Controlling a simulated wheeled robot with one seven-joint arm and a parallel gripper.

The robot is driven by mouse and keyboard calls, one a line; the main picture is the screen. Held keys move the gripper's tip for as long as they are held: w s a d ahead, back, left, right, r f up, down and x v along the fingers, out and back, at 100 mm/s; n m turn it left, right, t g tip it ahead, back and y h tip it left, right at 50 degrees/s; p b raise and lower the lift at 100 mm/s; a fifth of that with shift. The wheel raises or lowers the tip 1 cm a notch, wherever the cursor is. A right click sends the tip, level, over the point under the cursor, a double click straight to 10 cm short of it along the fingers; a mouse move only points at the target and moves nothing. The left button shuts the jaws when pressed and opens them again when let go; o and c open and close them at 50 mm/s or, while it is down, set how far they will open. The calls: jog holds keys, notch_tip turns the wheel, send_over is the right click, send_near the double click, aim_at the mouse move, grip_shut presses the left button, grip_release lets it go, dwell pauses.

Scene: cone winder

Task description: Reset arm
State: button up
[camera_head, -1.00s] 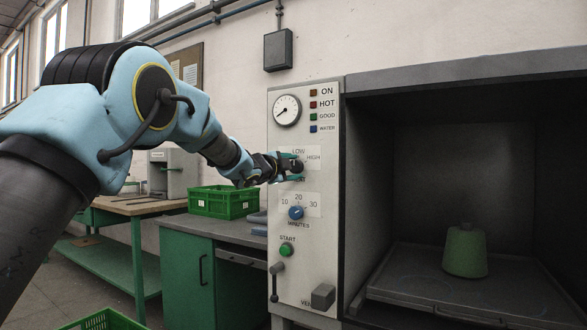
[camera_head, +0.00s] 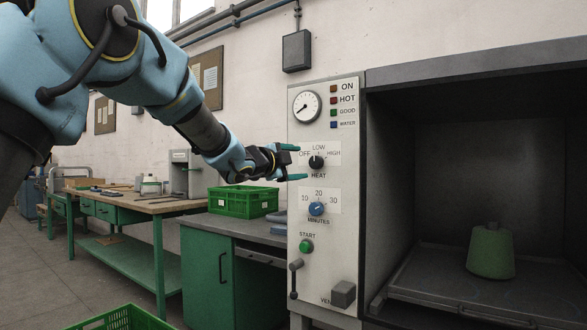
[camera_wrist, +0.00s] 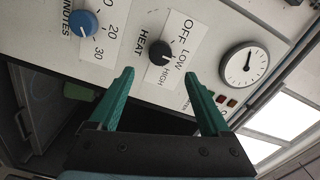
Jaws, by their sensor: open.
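My gripper (camera_head: 294,163) is open and empty, in front of the control panel (camera_head: 348,258). Its two green fingers point at the panel, level with the black heat knob (camera_head: 316,162). In the wrist view, the heat knob (camera_wrist: 159,50) lies beyond and between the fingertips of my gripper (camera_wrist: 160,80), with a gap, so they are apart. The knob sits among the OFF, LOW and HIGH marks; its exact setting is hard to tell.
The blue minutes knob (camera_head: 316,209), green start button (camera_head: 306,246) and dial gauge (camera_head: 306,106) are on the panel. Right of it, an open chamber holds a green cone (camera_head: 491,252) on a tray (camera_head: 455,289). A green crate (camera_head: 243,202) stands on the workbench at left.

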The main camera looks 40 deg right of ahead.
jog(key=shift+v, duration=0.9)
jog(key=w+a+f+n+t+y, duration=0.3)
jog(key=w+a+f+n, duration=0.25)
jog(key=a, duration=0.35)
jog(key=w+a+f+n+t+y, duration=0.2)
jog(key=w+a+f+n+y, duration=0.2)
jog(key=w+a+f, duration=0.4)
jog(key=a+f+n+y, duration=0.3)
jog(key=a+f, duration=0.1)
jog(key=a, duration=0.4)
jog(key=a+f+n+y, duration=0.2)
jog(key=a+f+n, duration=0.15)
jog(key=a, duration=0.45)
jog(key=s+a+f+n+g+y, duration=0.2)
jog(key=s+a+f+n, duration=0.15)
jog(key=a, duration=0.35)
jog(key=s+a+f+n+g+y, duration=0.1)
jog(key=s+a+f+n+y, duration=0.15)
jog(key=a+f, duration=0.4)
jog(key=s+a+f+n+g, duration=0.3)
jog(key=s+a, duration=0.3)
jog(key=s, duration=0.1)
jog(key=s+a+f+n+g, duration=0.2)
jog(key=s+a+n, duration=0.2)
jog(key=s+a, duration=0.25)
notch_tip(320, 180, up, 14)
jog(key=p, duration=1.4)
jog(key=shift+d+r+m+y, duration=0.2)
jog(key=shift+d+m+y, duration=0.05)
jog(key=shift+m+y, duration=0.1)
